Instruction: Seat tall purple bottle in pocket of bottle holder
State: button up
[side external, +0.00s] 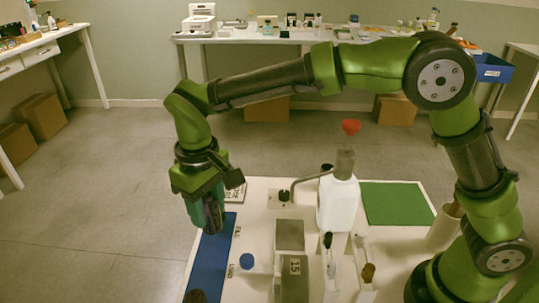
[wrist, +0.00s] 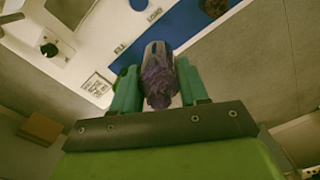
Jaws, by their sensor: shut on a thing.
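My gripper (side external: 207,212) hangs at the left of the work board, above the blue strip. Its teal fingers (wrist: 158,88) are shut on the tall purple bottle (wrist: 158,78), one finger on each side. In the wrist view the bottle has a dark, mottled purple end towards the camera and a shinier clear part beyond.
The white board (side external: 257,215) carries a blue strip (side external: 210,262), grey pads (side external: 290,235), a blue cap (side external: 246,261) and a green mat (side external: 393,203). A white bottle with a red top (side external: 338,200) stands mid-board. A dark object (side external: 197,296) sits at the front edge.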

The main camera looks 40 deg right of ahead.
jog(key=s+d+r+m, duration=0.1)
jog(key=s+d+r, duration=0.1)
jog(key=s+d, duration=0.4)
jog(key=m, duration=0.2)
send_over(289, 252)
jog(key=s+a, duration=0.2)
notch_tip(289, 252, down, 9)
jog(key=shift+w+f, duration=0.1)
jog(key=shift+f, duration=2.1)
jog(key=shift+f, duration=0.15)
jog(key=o, duration=1.1)
